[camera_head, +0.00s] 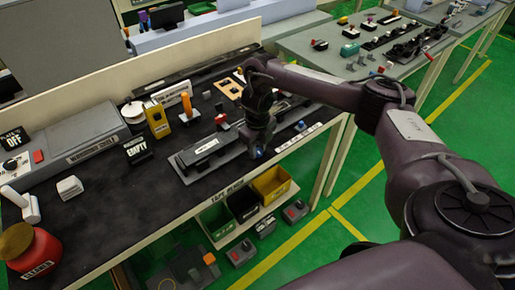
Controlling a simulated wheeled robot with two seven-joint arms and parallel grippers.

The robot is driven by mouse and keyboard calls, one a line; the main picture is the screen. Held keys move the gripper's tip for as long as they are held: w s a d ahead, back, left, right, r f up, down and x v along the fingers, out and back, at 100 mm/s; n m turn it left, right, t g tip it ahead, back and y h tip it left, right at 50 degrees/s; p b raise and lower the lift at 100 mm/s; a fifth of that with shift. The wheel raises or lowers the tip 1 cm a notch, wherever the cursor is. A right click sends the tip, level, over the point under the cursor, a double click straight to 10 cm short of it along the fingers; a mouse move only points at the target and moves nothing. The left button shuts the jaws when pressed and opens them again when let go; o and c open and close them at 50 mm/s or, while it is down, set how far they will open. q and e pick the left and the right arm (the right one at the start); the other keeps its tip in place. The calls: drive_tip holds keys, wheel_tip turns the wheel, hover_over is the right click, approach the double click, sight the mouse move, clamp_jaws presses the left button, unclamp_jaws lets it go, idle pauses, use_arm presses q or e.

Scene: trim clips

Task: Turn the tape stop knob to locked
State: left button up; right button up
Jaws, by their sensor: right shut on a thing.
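My right gripper (258,148) reaches down onto the right end of a grey fixture (190,163) on the dark bench. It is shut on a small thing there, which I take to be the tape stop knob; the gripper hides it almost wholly. A bit of blue shows at the fingertips. I cannot see which way the knob points. A long black piece with a pale label (205,146) lies along the fixture, left of the gripper. My left gripper is not in view.
A red jar (34,255) stands near left. The bench's near middle is clear.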

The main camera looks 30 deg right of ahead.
drive_tip(key=shift+w+r+n, duration=0.15)
drive_tip(key=shift+n, duration=0.45)
drive_tip(key=o, duration=0.9)
drive_tip(key=shift+o, duration=0.4)
wheel_tip(320, 180, up, 8)
drive_tip(key=shift+f+p, duration=0.15)
drive_tip(key=shift+p, duration=1)
drive_tip(key=shift+f, duration=0.1)
